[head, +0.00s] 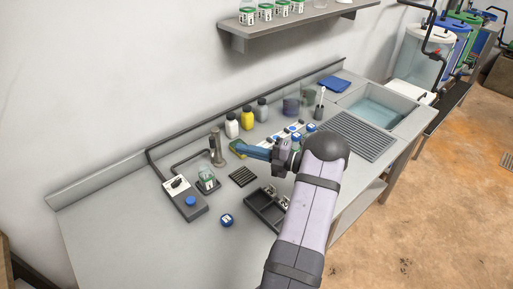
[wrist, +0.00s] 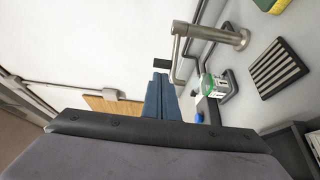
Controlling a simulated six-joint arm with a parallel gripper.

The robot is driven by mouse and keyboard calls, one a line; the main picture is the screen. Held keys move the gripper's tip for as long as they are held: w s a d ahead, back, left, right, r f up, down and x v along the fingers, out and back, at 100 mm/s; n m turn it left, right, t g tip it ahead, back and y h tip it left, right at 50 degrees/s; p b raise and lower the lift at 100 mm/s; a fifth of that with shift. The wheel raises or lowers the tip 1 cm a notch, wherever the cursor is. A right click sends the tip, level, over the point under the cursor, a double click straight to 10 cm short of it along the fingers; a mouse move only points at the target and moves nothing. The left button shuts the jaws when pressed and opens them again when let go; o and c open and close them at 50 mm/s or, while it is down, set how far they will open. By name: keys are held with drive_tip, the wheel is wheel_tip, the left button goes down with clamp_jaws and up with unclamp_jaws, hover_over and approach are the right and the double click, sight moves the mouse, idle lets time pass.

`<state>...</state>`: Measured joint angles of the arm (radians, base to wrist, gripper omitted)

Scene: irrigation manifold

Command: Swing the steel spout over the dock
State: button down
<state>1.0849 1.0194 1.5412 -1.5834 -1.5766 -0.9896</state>
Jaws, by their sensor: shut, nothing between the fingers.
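The steel spout (head: 190,157) is a thin tube reaching left from an upright steel post (head: 217,150) and bending down at its end. In the wrist view the spout (wrist: 176,58) shows beside the thick post (wrist: 215,35). The dock (head: 208,188) is a dark base in front of the post, holding a clear jar with a green band (head: 206,177); the jar also shows in the wrist view (wrist: 212,84). The spout's end points left of the dock, near the control box. My gripper (head: 239,148), with blue fingers, is shut and empty, right of the post; its fingers show in the wrist view (wrist: 160,76).
A control box (head: 186,200) with a blue button stands left of the dock. A slotted black rack (head: 243,177), a blue-topped lid (head: 227,220) and a dark tray (head: 264,209) lie to the right and front. Bottles (head: 247,118) stand behind my gripper. The bench's left is clear.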

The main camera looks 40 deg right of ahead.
sight(215, 146)
drive_tip(key=p+x, duration=0.3)
drive_tip(key=x, duration=0.4)
drive_tip(key=shift+w+p, duration=0.3)
drive_tip(key=shift+a+f, duration=0.15)
drive_tip(key=shift+a, duration=0.05)
drive_tip(key=shift+w+a+f+b, duration=0.2)
drive_tip(key=shift+a+b, duration=0.25)
drive_tip(key=shift+b, duration=0.7)
drive_tip(key=shift+w+a+r+m+t+h+b, duration=0.2)
drive_tip(key=shift+a+m+h+b, duration=0.1)
drive_tip(key=shift+a+h+b, duration=0.25)
drive_tip(key=shift+w+a+r+m+t+h+b, duration=0.1)
drive_tip(key=shift+w+a+m+t+h+b, duration=0.1)
drive_tip(key=shift+a+m+h+b, duration=0.3)
drive_tip(key=shift+d, duration=0.15)
drive_tip(key=shift+s+d, duration=0.1)
